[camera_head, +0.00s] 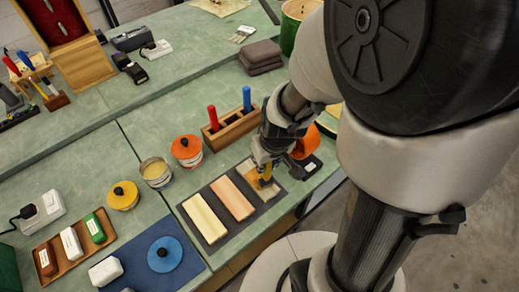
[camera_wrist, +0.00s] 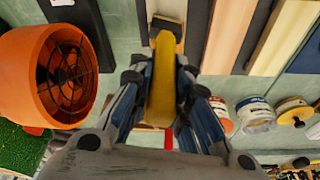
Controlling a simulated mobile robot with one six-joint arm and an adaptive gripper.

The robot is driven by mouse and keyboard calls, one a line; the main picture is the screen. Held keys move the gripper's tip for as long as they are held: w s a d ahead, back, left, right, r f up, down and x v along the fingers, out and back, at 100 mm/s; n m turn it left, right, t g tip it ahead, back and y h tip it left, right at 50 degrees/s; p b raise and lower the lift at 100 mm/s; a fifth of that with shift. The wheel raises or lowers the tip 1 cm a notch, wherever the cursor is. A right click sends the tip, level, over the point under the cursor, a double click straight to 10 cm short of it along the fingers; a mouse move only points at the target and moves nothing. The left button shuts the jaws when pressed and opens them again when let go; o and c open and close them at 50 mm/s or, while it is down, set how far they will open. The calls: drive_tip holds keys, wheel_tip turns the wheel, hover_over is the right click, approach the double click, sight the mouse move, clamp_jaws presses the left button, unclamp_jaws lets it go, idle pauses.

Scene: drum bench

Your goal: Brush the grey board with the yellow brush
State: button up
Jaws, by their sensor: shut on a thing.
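My gripper (camera_head: 262,163) is shut on the yellow brush (camera_head: 266,173). In the wrist view the brush's long yellow handle (camera_wrist: 163,90) lies between the fingers of my gripper (camera_wrist: 164,108). Its dark head points to the top of that view. The brush is over the grey board (camera_head: 247,168), the rightmost of three boards on a dark mat; my gripper and the brush hide much of it. A little of the grey board (camera_wrist: 170,8) shows beyond the brush head. I cannot tell whether the bristles touch it.
Left of it lie a pinkish board (camera_head: 232,198) and a pale board (camera_head: 204,218). A wooden rack (camera_head: 231,130) with red and blue handles stands close behind my gripper. An orange fan (camera_wrist: 50,75) stands close by. Jars (camera_head: 187,150) and a blue mat (camera_head: 190,268) are further left.

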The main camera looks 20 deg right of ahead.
drive_tip(key=shift+s+d+b, duration=0.3)
drive_tip(key=shift+s+b, duration=0.15)
drive_tip(key=shift+s, duration=0.5)
drive_tip(key=shift+w, duration=0.1)
drive_tip(key=shift+w+a+p, duration=0.25)
drive_tip(key=shift+w, duration=0.45)
drive_tip(key=shift+w+a+p, duration=0.2)
drive_tip(key=shift+w+a, duration=0.05)
drive_tip(key=shift+w, duration=0.55)
drive_tip(key=shift+w+a+p, duration=0.2)
drive_tip(key=shift+w+a, duration=0.05)
drive_tip(key=shift+w, duration=0.4)
drive_tip(key=shift+w+a+p, duration=0.15)
drive_tip(key=shift+w+a, duration=0.05)
drive_tip(key=shift+w, duration=0.6)
drive_tip(key=shift+w+a+p, duration=0.2)
drive_tip(key=shift+w+a, duration=0.05)
drive_tip(key=shift+w, duration=0.4)
drive_tip(key=shift+w+a+p, duration=0.15)
drive_tip(key=shift+w+a, duration=0.05)
drive_tip(key=shift+w, duration=0.55)
